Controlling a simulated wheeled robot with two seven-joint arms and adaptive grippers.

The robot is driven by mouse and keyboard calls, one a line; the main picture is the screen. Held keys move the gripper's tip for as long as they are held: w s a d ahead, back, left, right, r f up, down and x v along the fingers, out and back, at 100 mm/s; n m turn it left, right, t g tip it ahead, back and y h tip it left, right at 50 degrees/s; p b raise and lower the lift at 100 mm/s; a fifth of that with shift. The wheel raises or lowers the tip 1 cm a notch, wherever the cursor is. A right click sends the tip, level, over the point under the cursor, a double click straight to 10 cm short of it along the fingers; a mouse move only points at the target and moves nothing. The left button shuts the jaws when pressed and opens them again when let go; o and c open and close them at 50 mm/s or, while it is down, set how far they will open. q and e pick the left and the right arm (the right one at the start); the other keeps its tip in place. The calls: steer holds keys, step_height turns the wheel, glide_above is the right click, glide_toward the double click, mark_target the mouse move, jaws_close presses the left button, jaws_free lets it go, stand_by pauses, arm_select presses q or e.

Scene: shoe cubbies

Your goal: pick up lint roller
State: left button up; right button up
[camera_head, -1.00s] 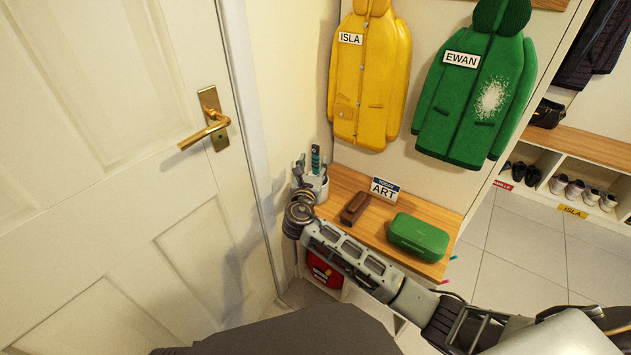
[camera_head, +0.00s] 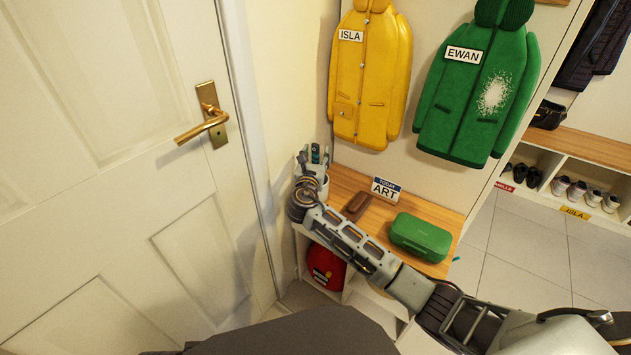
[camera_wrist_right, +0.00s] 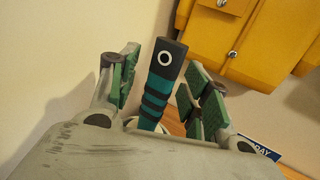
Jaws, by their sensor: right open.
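The lint roller (camera_wrist_right: 160,88) shows as a dark handle with teal bands and a white-ringed hole at its tip. It stands tilted, handle up, in a pale holder (camera_head: 322,183) at the left end of the wooden bench top. In the head view its handle (camera_head: 315,153) is small and partly hidden by my gripper. My right gripper (camera_head: 313,160) is open at the handle. In the right wrist view the handle lies between the green-padded fingers (camera_wrist_right: 165,85), with a visible gap on each side. My left gripper is not in view.
A yellow coat (camera_head: 369,80) and a green coat (camera_head: 475,90) hang above. The wall and door (camera_head: 110,180) are close on the left.

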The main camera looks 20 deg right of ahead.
jaws_close()
stand_by(0.3)
stand_by(0.3)
steer(key=shift+r, duration=0.45)
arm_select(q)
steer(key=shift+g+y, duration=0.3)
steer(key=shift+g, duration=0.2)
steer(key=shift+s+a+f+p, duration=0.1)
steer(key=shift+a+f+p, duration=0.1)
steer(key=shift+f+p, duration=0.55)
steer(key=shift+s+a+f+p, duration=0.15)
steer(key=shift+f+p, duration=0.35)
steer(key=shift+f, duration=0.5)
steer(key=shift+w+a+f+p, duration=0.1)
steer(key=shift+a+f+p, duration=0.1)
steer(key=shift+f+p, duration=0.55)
arm_select(e)
steer(key=shift+r, duration=4.6)
